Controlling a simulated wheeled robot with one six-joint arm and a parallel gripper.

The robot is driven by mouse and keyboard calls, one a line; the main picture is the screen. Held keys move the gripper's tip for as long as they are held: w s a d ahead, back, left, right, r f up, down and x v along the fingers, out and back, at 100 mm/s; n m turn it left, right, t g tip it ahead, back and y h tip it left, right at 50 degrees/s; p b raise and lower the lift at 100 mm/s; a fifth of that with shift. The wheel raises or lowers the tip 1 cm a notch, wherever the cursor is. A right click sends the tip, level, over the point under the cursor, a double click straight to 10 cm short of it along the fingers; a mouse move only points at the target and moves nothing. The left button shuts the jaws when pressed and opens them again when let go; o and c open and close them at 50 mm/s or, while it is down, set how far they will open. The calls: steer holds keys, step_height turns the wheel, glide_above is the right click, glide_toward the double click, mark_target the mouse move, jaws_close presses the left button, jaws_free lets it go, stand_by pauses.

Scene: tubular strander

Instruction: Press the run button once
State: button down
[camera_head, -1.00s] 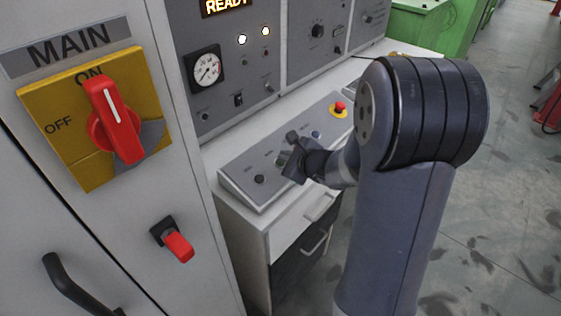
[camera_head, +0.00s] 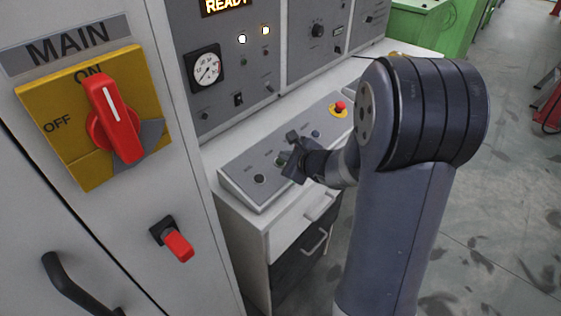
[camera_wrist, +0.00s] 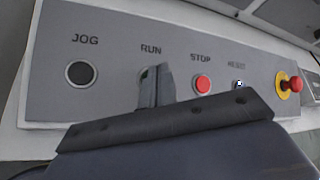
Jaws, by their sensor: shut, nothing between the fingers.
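The run button (camera_wrist: 144,74) sits under the RUN label on the grey sloped control panel (camera_wrist: 110,28). In the wrist view only its left edge shows; the fingers cover the rest. It shows as a small greenish button (camera_head: 280,161) in the head view, just left of my gripper. My gripper (camera_wrist: 163,70) is shut and empty, its fingertips in front of the run button and slightly to its right. I cannot tell whether the tips touch it.
The black JOG button (camera_wrist: 81,72) lies left of RUN. The red STOP button (camera_wrist: 202,84), the reset button (camera_wrist: 239,84) and a red emergency stop (camera_wrist: 297,83) on yellow lie to the right. A READY display (camera_head: 226,5) is lit above.

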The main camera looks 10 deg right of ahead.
steer(key=shift+w+a+f+b, duration=0.1)
steer(key=shift+f+b, duration=0.25)
steer(key=shift+b, duration=0.15)
